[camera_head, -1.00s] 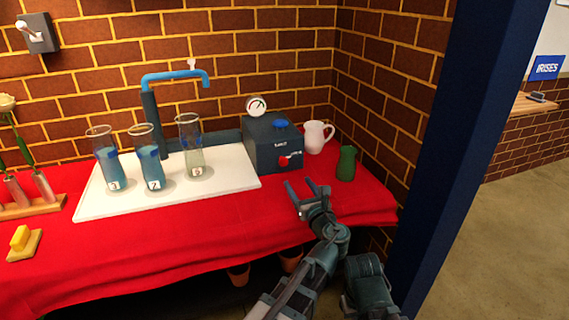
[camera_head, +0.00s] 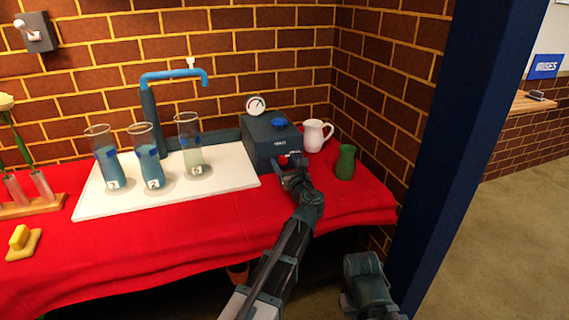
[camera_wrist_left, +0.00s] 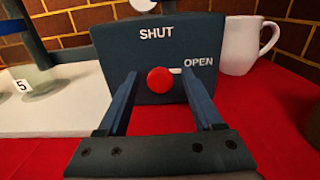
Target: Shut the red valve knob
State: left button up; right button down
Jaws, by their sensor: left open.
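The red valve knob (camera_wrist_left: 160,80) sits on the front of a dark grey box (camera_wrist_left: 128,46) at the back right of the table. A white pointer mark beside the knob points right, toward the word OPEN; the word SHUT stands above. In the head view the knob (camera_head: 283,160) is partly covered by my left gripper (camera_head: 288,163). In the left wrist view my left gripper's fingers are open, one on each side of the knob, with gaps between them and it.
A white pitcher (camera_head: 316,136) and a green vase (camera_head: 345,162) stand right of the box. Glass cylinders (camera_head: 189,145) stand on a white board (camera_head: 230,170) at left, under a blue tap (camera_head: 172,75). A round gauge (camera_head: 255,105) and blue knob (camera_head: 278,122) top the box.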

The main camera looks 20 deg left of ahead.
pick_arm(q)
jog(key=shift+c, duration=0.3)
grip_shut()
jog(key=shift+n, duration=0.3)
jog(key=n, duration=0.3)
jog(key=shift+n, duration=0.4)
jog(key=n, duration=0.4)
jog(key=shift+s+a+n, duration=0.1)
jog(key=shift+n, duration=0.2)
jog(key=n, duration=0.4)
jog(key=shift+f, duration=0.1)
jog(key=shift+f+n, duration=0.1)
jog(key=shift+n, duration=2.3)
